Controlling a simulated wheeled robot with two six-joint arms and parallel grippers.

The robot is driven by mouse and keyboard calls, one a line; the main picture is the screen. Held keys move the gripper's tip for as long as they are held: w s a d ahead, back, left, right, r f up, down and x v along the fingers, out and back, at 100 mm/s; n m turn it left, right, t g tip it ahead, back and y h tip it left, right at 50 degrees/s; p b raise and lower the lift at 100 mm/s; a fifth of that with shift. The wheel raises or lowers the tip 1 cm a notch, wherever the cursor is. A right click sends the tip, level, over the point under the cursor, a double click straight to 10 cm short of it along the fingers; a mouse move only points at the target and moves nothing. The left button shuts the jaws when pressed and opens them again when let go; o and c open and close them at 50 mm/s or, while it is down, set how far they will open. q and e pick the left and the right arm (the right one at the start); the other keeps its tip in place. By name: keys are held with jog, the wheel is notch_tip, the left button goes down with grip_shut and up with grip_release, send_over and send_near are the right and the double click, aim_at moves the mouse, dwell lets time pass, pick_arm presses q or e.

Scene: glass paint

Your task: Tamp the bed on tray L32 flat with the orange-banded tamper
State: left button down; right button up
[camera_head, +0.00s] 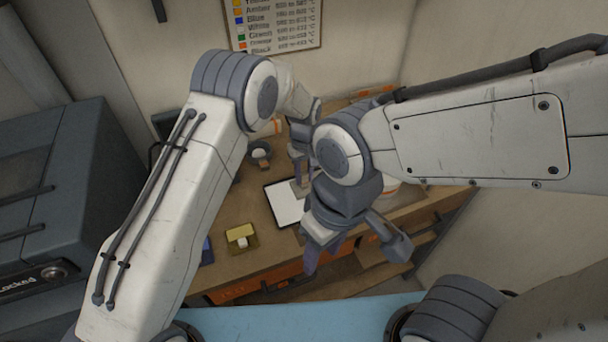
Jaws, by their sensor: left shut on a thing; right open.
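A dark-rimmed tray (268,200) with a flat white surface lies on the wooden bench, partly hidden by my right gripper. I cannot read its label. My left gripper (300,165) points down behind and above the tray, shut on a tool. A grey-beige block (300,188) below it, at the tray's upper right, looks like the tamper's foot. No orange band is clear on it, and I cannot tell whether it touches the bed. My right gripper (352,254) is open and empty, in front of the tray and nearer to me.
A dark round pot (260,150) stands behind. A grey cabinet (60,190) marked "Locked" fills the left. A colour chart (275,25) hangs behind.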

pick_arm(q)
jog(key=shift+r+p, duration=0.75)
jog(key=shift+r, duration=0.35)
jog(key=shift+d, duration=0.1)
jog(key=shift+w+d+b, duration=0.15)
jog(key=shift+w+d, duration=0.2)
jog(key=shift+d, duration=0.6)
jog(key=shift+w+d+b, duration=0.15)
jog(key=shift+w+d, duration=0.15)
jog(key=shift+d, duration=0.65)
jog(key=shift+w+d+b, duration=0.15)
jog(key=shift+w+d, duration=0.2)
jog(key=shift+d, duration=0.6)
jog(key=shift+f, duration=0.15)
jog(key=shift+f+b, duration=0.5)
jog(key=shift+f, duration=0.2)
jog(key=shift+f, duration=0.3)
